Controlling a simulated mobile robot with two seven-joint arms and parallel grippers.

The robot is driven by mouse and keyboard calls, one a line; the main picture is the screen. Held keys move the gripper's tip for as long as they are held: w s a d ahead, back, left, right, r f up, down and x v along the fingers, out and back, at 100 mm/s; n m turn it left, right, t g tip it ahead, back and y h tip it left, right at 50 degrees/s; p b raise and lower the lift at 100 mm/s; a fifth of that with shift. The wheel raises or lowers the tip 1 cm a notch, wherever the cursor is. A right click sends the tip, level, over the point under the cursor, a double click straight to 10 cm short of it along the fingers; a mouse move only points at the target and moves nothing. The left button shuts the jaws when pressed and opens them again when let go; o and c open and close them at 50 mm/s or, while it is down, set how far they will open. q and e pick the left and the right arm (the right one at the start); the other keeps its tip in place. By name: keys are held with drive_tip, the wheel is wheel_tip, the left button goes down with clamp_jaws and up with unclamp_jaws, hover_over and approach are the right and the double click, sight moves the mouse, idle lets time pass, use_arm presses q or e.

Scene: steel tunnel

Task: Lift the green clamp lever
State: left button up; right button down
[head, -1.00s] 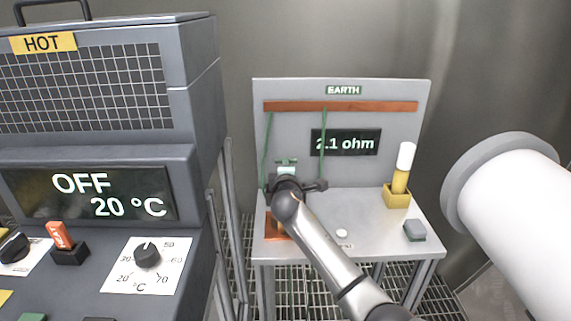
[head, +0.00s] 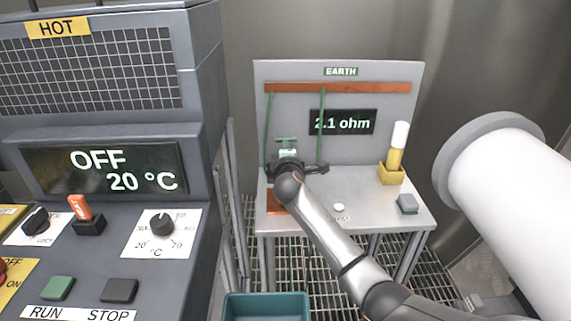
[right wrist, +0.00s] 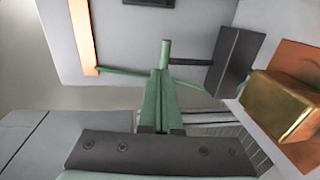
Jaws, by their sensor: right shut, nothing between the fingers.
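The green clamp lever (head: 286,140) stands at the back left of the earth bench, just beyond my right gripper (head: 289,158). In the right wrist view its green handle (right wrist: 165,52) shows as a bar, and a dark rod leads from it to a dark block (right wrist: 230,60). My right gripper (right wrist: 158,98) is shut and empty, its fingers pointing at the handle. The fingertips overlap the handle in the picture; I cannot tell whether they touch it. A brass-coloured block (right wrist: 285,103) sits by the copper plate (right wrist: 303,150). My left gripper is not in view.
The earth panel (head: 400,80) has a copper bar, green cables and a "2.1 ohm" display. A yellow holder (head: 391,174) and grey block (head: 407,204) stand on the bench's right. The heater cabinet (head: 110,140) is left, a white cylinder (head: 500,180) right, a teal bin (head: 266,307) below.

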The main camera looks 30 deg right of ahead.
drive_tip(key=v, duration=1)
drive_tip(key=shift+r, duration=0.4)
drive_tip(key=shift+s, duration=0.1)
